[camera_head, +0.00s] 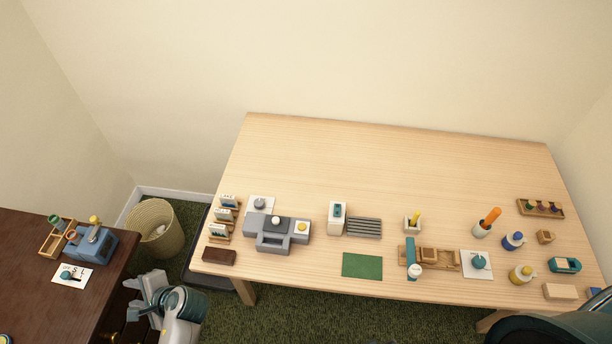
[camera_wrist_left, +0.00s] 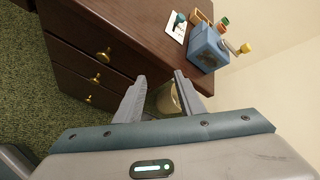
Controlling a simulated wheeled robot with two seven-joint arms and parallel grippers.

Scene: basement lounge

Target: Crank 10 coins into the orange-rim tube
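A blue box-shaped coin machine (camera_head: 92,244) with a yellow knob (camera_head: 95,220) stands on the dark desk at the left. The machine (camera_wrist_left: 207,48) and its yellow knob (camera_wrist_left: 245,48) also show in the left wrist view. Beside it are a green-topped tube (camera_head: 54,221) and an orange-rim tube (camera_wrist_left: 221,27), both small; coins inside cannot be made out. My left gripper (camera_wrist_left: 159,76) is open and empty, apart from the machine, beside the desk's drawer front. In the head view the left gripper (camera_head: 148,285) is low, right of the desk. My right gripper is not in view.
The dark desk (camera_head: 30,290) carries a wooden tray (camera_head: 50,242) and a white card with a teal piece (camera_head: 72,275). A wicker basket (camera_head: 155,228) stands on the floor. The long light table (camera_head: 380,160) holds many small items along its front; its back is clear.

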